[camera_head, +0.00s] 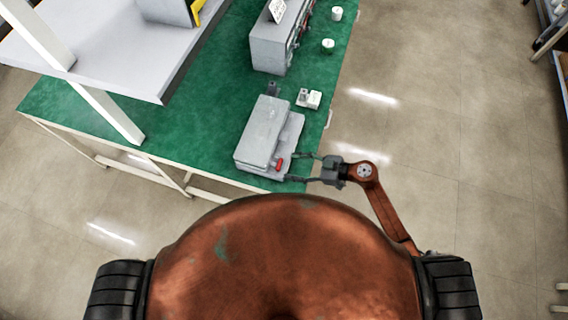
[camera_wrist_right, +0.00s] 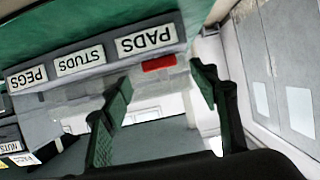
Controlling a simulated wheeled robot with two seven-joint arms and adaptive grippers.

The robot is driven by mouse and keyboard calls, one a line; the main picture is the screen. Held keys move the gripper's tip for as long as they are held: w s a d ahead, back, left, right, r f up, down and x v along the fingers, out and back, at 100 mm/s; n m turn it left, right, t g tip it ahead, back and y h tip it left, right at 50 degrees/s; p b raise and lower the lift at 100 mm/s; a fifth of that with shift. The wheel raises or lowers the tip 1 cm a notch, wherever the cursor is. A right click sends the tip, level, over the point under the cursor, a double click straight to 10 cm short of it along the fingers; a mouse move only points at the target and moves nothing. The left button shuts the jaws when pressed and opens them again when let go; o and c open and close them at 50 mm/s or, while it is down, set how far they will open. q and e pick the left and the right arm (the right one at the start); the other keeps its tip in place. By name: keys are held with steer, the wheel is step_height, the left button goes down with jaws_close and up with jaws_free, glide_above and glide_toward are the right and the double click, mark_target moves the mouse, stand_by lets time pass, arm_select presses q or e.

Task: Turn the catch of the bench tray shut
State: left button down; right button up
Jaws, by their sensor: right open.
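The bench tray (camera_head: 262,132) is a grey box with a closed-looking lid near the front right edge of the green bench. A small red catch (camera_head: 280,164) shows at its near right side. In the right wrist view the red part (camera_wrist_right: 158,63) lies flat beside a wall with PEGS, STUDS and PADS labels. My right gripper (camera_head: 292,167) comes in from the right, fingers spread either side of the catch's level, apparently short of it. My left gripper is out of view.
The green bench (camera_head: 205,125) has clear room left of the tray. A small white-topped block (camera_head: 314,99) and a larger grey unit (camera_head: 268,48) stand beyond it. A raised grey shelf (camera_head: 110,50) overhangs the left.

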mark_target(281, 164)
steer(key=shift+x, duration=2.15)
steer(key=shift+r, duration=0.1)
steer(key=shift+c, duration=0.3)
steer(key=c, duration=1.1)
